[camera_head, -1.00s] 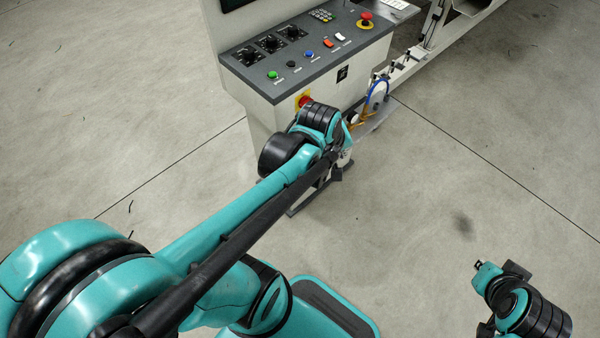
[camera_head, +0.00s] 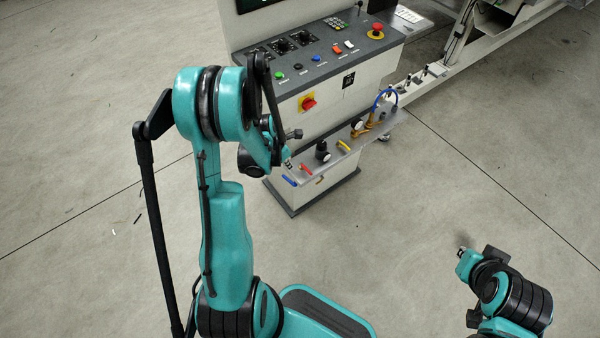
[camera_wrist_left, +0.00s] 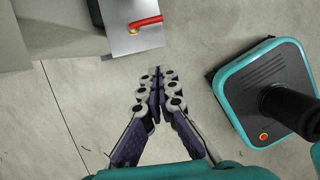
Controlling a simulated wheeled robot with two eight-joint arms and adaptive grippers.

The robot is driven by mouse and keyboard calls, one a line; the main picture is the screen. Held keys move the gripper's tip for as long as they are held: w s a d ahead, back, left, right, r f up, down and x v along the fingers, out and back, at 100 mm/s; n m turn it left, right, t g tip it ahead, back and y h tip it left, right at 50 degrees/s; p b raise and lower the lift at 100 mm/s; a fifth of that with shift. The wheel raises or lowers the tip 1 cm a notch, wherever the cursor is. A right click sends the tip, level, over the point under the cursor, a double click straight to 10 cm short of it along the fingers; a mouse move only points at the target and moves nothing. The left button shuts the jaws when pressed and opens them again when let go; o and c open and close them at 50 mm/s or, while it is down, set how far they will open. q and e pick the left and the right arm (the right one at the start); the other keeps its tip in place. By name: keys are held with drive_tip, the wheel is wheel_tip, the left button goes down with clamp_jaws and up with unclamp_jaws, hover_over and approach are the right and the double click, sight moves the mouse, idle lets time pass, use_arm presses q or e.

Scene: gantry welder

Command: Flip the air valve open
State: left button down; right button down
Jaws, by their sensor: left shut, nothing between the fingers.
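A metal shelf (camera_head: 330,160) juts from the front of the grey control cabinet and bears several small valve handles. A blue handle (camera_head: 289,181), a red handle (camera_head: 306,169) and a yellow handle (camera_head: 343,145) show in the head view. I cannot tell which one is the air valve. In the left wrist view a red lever (camera_wrist_left: 146,23) on a brass fitting lies at the plate's edge. My left gripper (camera_wrist_left: 156,76) is shut and empty, apart from that lever and below it in the picture. My right gripper (camera_head: 462,250) is small, over the floor at right.
The cabinet (camera_head: 290,105) carries buttons, a red emergency stop (camera_head: 376,30) and a red rotary switch (camera_head: 308,102). The floor in front is clear.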

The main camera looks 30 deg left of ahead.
sight(306, 169)
use_arm(q)
drive_tip(key=shift+f, duration=0.1)
drive_tip(key=b+x, duration=0.1)
drive_tip(key=x, duration=0.2)
drive_tip(key=w+b+x, duration=0.1)
drive_tip(key=b+x, duration=0.1)
drive_tip(key=x, duration=0.2)
drive_tip(key=w+b+x, duration=0.1)
drive_tip(key=b+x, duration=0.1)
drive_tip(key=x, duration=0.2)
drive_tip(key=shift+d, duration=0.4)
drive_tip(key=shift+w+d+b, duration=0.25)
drive_tip(key=shift+w+b, duration=0.1)
drive_tip(key=shift+w, duration=0.3)
drive_tip(key=shift+w, duration=0.1)
